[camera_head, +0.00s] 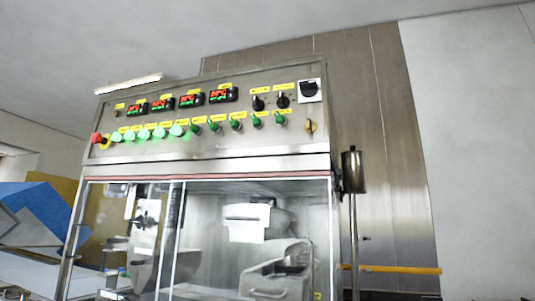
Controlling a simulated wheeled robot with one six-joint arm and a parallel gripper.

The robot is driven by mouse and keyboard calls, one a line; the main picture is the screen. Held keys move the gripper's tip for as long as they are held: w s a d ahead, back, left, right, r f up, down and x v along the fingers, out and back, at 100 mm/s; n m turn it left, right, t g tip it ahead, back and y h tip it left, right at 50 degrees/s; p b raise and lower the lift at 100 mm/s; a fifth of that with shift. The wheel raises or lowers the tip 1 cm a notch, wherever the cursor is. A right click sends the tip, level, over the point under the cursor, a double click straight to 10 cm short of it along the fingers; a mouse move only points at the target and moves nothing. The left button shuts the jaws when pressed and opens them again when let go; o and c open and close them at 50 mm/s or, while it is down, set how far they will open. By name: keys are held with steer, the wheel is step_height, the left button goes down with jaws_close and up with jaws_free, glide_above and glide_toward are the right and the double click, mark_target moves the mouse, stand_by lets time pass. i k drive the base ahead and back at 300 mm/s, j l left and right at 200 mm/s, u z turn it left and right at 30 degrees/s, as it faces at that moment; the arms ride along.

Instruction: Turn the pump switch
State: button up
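The machine's steel control panel (225,150) is seen from below, tilted in the picture. A row of small switches with green levers (235,125) runs along its lower right half, each under a yellow label. Two black knobs (258,103) sit above that row, and a larger black rotary switch (309,88) on a pale plate is at the upper right corner. The labels are too small to read, so I cannot tell which one is the pump switch. My gripper is not in view, and nothing is seen touching the panel.
Lit green buttons (145,134), a red button (96,139) and several red-green displays (191,98) fill the panel's left part. Clear doors (205,215) close the machine below. A steel cylinder on a pole (353,170) stands at right. Blue boxes (45,215) are at left.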

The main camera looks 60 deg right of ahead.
mark_target(176, 129)
steer(key=z, duration=1.35)
